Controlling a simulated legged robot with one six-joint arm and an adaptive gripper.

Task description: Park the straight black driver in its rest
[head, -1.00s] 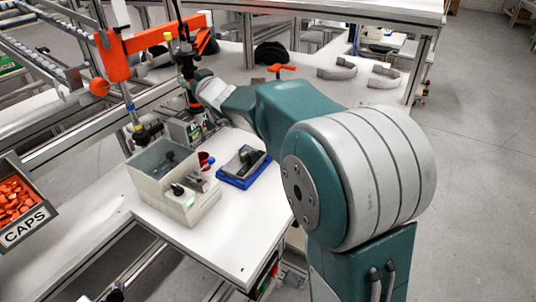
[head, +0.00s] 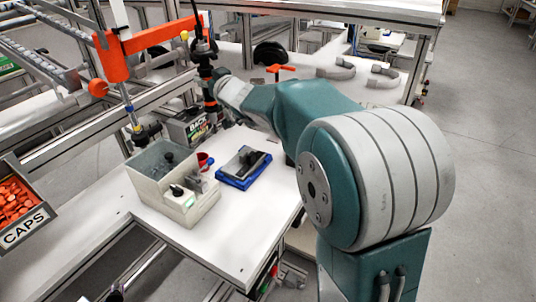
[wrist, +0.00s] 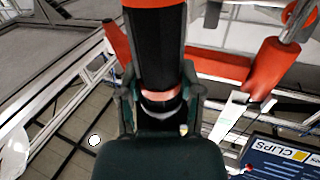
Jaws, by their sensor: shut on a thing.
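The straight black driver (head: 206,72) stands roughly upright beside the orange beam in the head view, with a red band low on its body. My gripper (head: 216,90) is shut on it, above the back of the white bench. In the wrist view, the driver's black body (wrist: 158,48) stands between the two fingers of my gripper (wrist: 160,92), with a red band at the top and a copper-coloured ring between the fingers. I cannot pick out the driver's rest for certain in either view.
The orange beam (head: 150,40) stands close left of the driver. A labelled box (head: 190,127) is below it. The bench's front right (head: 245,235) is clear.

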